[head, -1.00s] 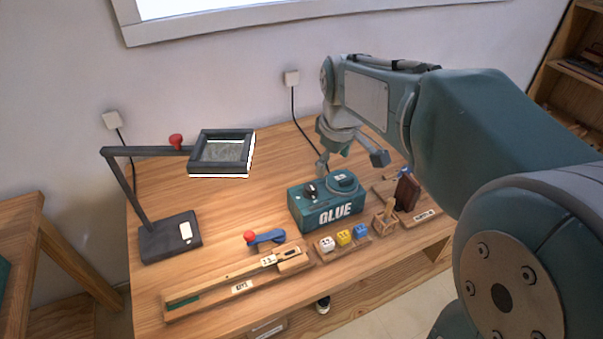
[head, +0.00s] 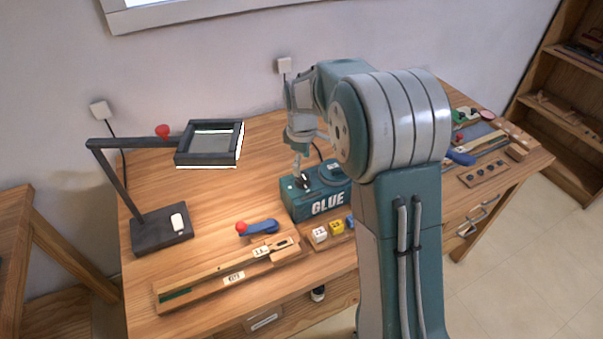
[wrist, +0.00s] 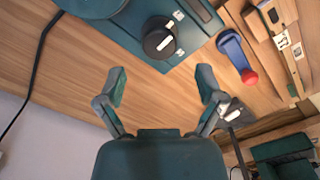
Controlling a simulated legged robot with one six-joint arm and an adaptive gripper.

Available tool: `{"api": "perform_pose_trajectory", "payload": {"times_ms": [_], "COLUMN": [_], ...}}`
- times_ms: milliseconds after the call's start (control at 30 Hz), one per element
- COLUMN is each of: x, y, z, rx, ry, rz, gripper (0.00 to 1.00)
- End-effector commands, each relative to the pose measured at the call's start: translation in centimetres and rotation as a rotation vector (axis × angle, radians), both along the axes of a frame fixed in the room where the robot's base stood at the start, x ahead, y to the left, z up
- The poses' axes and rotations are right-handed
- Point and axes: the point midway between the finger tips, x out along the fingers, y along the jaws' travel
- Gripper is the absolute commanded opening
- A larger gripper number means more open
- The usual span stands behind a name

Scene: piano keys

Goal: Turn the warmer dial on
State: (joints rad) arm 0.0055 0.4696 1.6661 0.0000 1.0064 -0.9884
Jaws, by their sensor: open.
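The glue warmer is a teal box (head: 327,207) with GLUE on its front, standing on the workbench; it also shows at the top of the wrist view (wrist: 188,62). Its dial (wrist: 160,39) is a black round knob with a pale mark, near two small labels. In the head view the dial (head: 302,183) is small, at the box's left end. My gripper (wrist: 162,82) is open and empty. Its two fingers point toward the dial side of the box, apart from the knob. In the head view the gripper (head: 301,166) hangs just behind the dial, partly hard to make out.
A blue lever with a red knob (head: 259,228) lies left of the warmer. Number blocks (head: 319,234) and a long wooden gauge (head: 225,275) lie in front. A lamp with a framed head (head: 209,145) stands left. A black cord (wrist: 35,75) runs behind the warmer.

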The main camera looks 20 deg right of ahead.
Motion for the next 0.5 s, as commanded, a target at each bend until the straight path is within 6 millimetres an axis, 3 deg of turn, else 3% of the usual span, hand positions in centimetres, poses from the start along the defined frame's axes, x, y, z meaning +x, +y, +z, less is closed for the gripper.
{"api": "perform_pose_trajectory", "payload": {"times_ms": [200, 500], "x": [0.0, 0.0], "y": [0.0, 0.0], "z": [-3.3, -4.3], "rx": [0.001, 0.0], "ry": [0.001, -0.001], "rz": [-0.001, -0.001], "gripper": [0.88, 0.88]}}
